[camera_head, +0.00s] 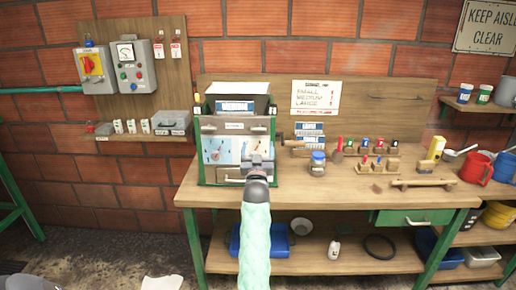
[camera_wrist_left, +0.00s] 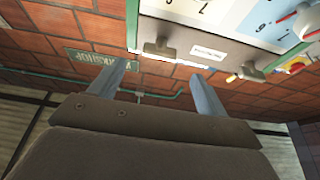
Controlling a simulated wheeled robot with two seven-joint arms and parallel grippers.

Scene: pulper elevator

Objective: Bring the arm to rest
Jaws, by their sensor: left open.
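My left arm, in a mint-green sleeve (camera_head: 255,240), reaches up from the bottom middle of the head view. Its left gripper (camera_head: 258,162) is in front of the lower front of a green-framed cabinet (camera_head: 235,126) on the workbench. In the left wrist view the gripper (camera_wrist_left: 158,80) has its two blue-grey fingers spread, with nothing between them. The cabinet's pale front panel (camera_wrist_left: 215,25) shows above the fingers there, with a small handle (camera_wrist_left: 160,48). I cannot tell the exact gap between the gripper and the cabinet. My right gripper does not show.
The wooden workbench (camera_head: 345,205) holds a blue-lidded jar (camera_head: 318,163), several small stamps and a wooden rod (camera_head: 425,183). A red mug (camera_head: 476,167) stands at right. A blue tray (camera_head: 278,240) lies on the lower shelf. The floor left of the bench looks mostly clear.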

